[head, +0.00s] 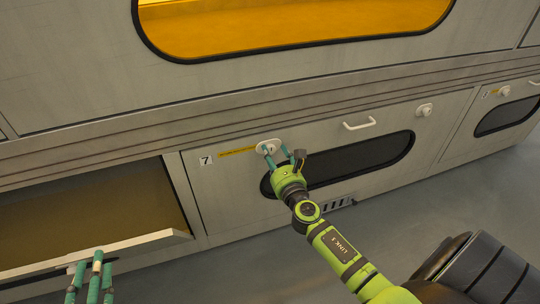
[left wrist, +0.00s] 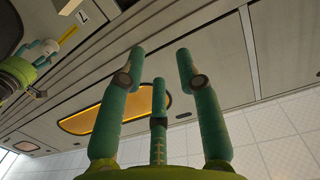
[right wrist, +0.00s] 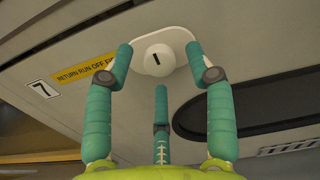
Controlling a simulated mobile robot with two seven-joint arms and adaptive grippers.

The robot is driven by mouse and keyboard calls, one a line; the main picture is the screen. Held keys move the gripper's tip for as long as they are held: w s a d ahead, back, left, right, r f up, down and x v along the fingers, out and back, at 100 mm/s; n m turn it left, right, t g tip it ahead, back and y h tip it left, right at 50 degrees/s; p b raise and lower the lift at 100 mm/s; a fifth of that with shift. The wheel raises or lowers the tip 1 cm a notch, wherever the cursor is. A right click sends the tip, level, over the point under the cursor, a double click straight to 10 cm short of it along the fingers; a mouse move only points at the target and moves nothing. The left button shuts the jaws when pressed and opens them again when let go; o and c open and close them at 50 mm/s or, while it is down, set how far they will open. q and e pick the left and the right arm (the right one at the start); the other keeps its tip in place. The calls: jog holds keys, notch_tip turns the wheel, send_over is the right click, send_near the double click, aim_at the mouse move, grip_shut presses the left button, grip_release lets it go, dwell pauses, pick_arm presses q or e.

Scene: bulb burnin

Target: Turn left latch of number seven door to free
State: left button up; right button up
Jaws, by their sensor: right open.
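The number seven door (head: 226,190) is a grey panel with a "7" label (head: 206,160) and a yellow strip at its upper left. Its left latch (right wrist: 158,60) is a round white knob on a white plate, with a short dark mark that stands nearly upright in the right wrist view. My right gripper (head: 280,153) is open, its fingers on either side of the knob; I cannot tell if they touch it. My left gripper (head: 92,264) is open and empty at the lower left, near the lowered flap.
The door's white handle (head: 359,124) and right latch (head: 424,110) lie to the right, above a dark oval window (head: 350,160). An open bay with a lowered flap (head: 120,246) is at left. An amber window (head: 290,22) is above. The grey floor is clear.

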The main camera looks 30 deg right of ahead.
jog(key=shift+w+d, duration=0.1)
jog(key=shift+w, duration=0.45)
pick_arm(q)
jog(key=shift+d+r+t, duration=0.1)
jog(key=shift+r+t, duration=0.2)
jog(key=shift+r, duration=0.05)
pick_arm(e)
grip_shut()
